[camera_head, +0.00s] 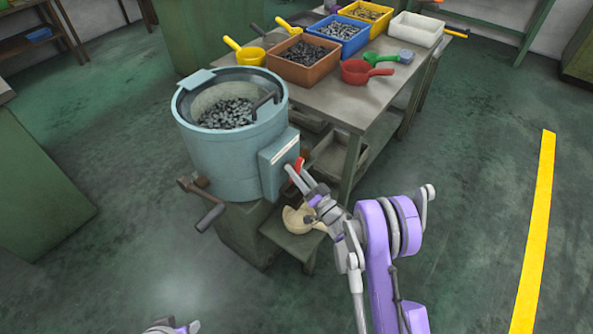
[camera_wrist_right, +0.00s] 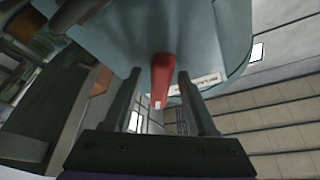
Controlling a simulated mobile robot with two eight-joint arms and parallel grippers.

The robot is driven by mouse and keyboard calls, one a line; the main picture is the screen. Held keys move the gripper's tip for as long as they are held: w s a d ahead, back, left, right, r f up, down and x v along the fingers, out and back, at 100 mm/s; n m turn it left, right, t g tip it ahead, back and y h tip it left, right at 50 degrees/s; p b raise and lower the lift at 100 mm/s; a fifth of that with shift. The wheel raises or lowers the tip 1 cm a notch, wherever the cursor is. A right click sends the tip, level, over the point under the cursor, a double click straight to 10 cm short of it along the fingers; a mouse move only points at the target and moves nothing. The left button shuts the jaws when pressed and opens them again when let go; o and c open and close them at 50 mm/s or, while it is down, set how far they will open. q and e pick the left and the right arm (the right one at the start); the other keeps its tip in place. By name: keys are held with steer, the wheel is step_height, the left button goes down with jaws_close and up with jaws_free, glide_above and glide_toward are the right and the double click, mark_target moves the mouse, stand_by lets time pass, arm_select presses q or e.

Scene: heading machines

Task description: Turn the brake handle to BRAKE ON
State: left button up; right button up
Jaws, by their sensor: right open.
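The red brake handle (camera_head: 299,165) sticks out at the right side of the blue-grey drum machine (camera_head: 225,160), beside its box-shaped housing (camera_head: 279,158). My right gripper (camera_head: 292,174) is at the handle. In the right wrist view, the red handle (camera_wrist_right: 162,78) lies between the two fingers of my open right gripper (camera_wrist_right: 159,74), with gaps visible on both sides. A pale label with small, unreadable lettering (camera_wrist_right: 197,84) is beside it. Only a small grey and purple part of my left arm shows at the bottom edge of the head view; its fingers cannot be made out.
The drum holds dark metal parts (camera_head: 226,112). A crank handle (camera_head: 209,215) juts out at its lower left. A cream scoop or bowl (camera_head: 297,219) sits on a low shelf below. A table (camera_head: 345,103) with coloured bins and scoops stands behind. Floor at right is clear.

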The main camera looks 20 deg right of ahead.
jaws_close()
stand_by(0.3)
steer(key=shift+d+f+n+y+b, duration=0.15)
steer(key=shift+n+y+b, duration=0.85)
steer(key=shift+n, duration=1)
steer(key=n+g+y+b, duration=0.1)
steer(key=n, duration=0.3)
steer(key=shift+y, duration=0.3)
steer(key=n+g+y, duration=0.1)
steer(key=n, duration=0.1)
steer(key=n+g+y+b, duration=0.1)
steer(key=n, duration=0.2)
steer(key=shift+w, duration=0.1)
steer(key=shift+r+n+g+y+b, duration=0.15)
steer(key=shift+n+g+y, duration=0.35)
steer(key=shift+n, duration=0.9)
steer(key=shift+r+n+g+y+b, duration=0.25)
steer(key=shift+n+g, duration=0.35)
steer(key=shift+n, duration=0.8)
steer(key=shift+f, duration=0.2)
